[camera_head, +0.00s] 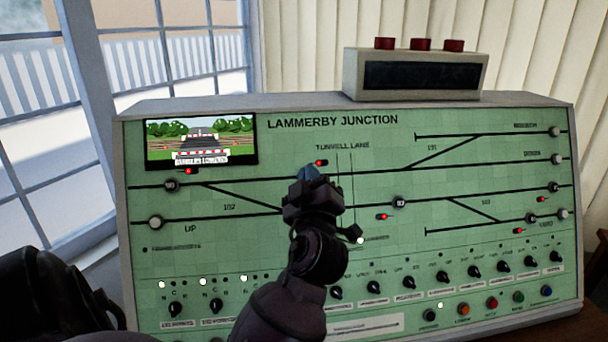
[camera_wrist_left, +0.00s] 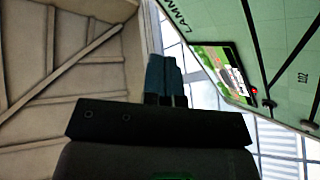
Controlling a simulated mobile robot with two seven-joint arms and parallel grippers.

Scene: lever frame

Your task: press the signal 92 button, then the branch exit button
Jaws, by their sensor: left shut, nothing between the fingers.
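The green Lammerby Junction panel (camera_head: 210,120) fills the head view, tilted back. Its track diagram has black round numbered buttons. One (camera_head: 399,202) sits right of centre and another (camera_head: 172,185) at left; their numbers are too blurred to tell which is 92. Pale round buttons sit at line ends: upper right (camera_head: 557,131), below it (camera_head: 557,159), and left near UP (camera_head: 156,222). The right-hand labels are unreadable, so I cannot tell which is branch exit. My left gripper (camera_head: 309,174) is shut and empty, in front of the panel below Tunnell Lane; its fingers show in the wrist view (camera_wrist_left: 165,78).
A box with three red buttons (camera_head: 419,76) stands on the panel's top. A small screen (camera_head: 201,142) is at upper left. Knobs (camera_head: 374,288) and coloured buttons (camera_head: 463,309) line the lower part. My left arm hides part of the lower middle. Windows are at left.

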